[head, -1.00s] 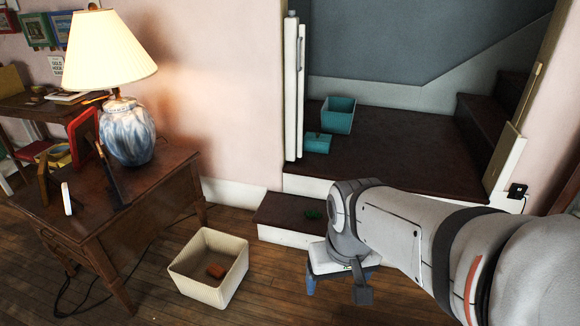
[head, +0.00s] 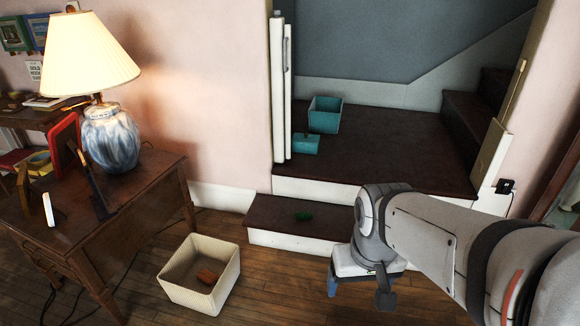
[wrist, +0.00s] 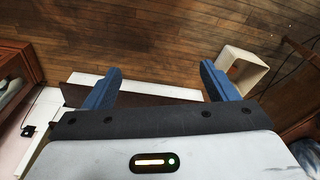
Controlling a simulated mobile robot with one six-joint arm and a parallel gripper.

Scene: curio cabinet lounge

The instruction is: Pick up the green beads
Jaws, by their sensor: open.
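The green beads (head: 303,216) lie in a small clump on the dark lower step (head: 275,212), left of my arm in the head view. My gripper (wrist: 160,85) is open in the wrist view, with its two blue fingers wide apart and nothing between them. In the head view its body and part of a blue finger (head: 332,286) show below the arm, to the right of the beads and apart from them. I cannot make out the beads in the wrist view.
A cream bin (head: 222,288) with an orange-brown block (head: 206,277) inside stands on the wood floor. A teal bin (head: 326,115) and a teal box (head: 305,145) sit on the upper landing. A wooden table (head: 150,185) with a lamp (head: 110,138) stands left.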

